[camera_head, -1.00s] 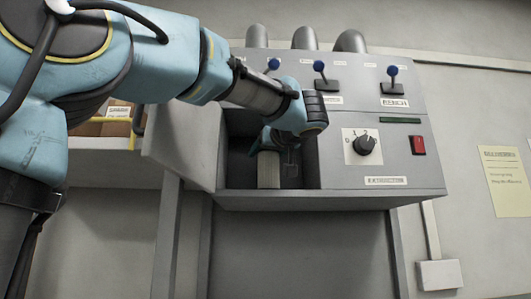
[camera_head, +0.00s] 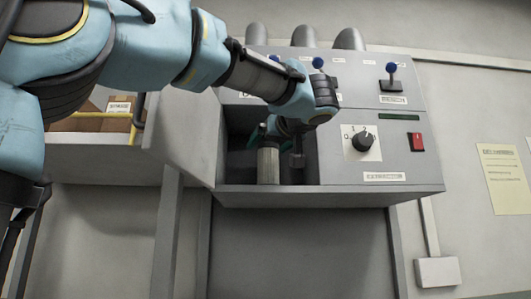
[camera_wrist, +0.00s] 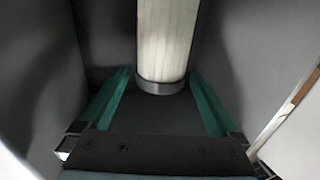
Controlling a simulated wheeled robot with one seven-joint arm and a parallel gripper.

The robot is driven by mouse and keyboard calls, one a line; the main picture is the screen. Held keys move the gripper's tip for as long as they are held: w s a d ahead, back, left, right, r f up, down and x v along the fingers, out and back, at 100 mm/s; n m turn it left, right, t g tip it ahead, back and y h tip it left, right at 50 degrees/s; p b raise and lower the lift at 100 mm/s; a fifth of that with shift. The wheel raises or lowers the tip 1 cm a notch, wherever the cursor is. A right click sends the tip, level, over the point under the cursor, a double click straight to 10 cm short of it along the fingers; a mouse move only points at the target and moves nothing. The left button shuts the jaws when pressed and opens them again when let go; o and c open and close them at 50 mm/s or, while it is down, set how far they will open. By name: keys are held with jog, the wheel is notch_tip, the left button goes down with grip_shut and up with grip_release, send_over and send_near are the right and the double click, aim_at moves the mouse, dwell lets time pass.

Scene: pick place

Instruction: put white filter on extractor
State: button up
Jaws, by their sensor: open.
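The white filter (camera_head: 268,163), a pale cylinder with a grey metal end ring, stands upright in the open compartment of the grey extractor (camera_head: 337,188). In the wrist view the filter (camera_wrist: 168,40) rises between two green fingers, with its ring at the bottom on the dark floor. My gripper (camera_wrist: 160,76) is open, with a gap between each finger and the filter. In the head view my gripper (camera_head: 273,131) reaches into the compartment at the filter's upper part; my wrist partly hides it.
The extractor's door (camera_head: 183,143) hangs open on the left. A dial (camera_head: 363,141), a red switch (camera_head: 416,142) and blue-knobbed levers (camera_head: 391,70) are on its front. Boxes (camera_head: 105,122) sit on a shelf at left. The compartment walls are close around my gripper.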

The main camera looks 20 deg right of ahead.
jog(key=s+b, duration=0.1)
jog(key=s, duration=0.7)
jog(key=shift+s+b, duration=0.35)
jog(key=shift+a, duration=0.1)
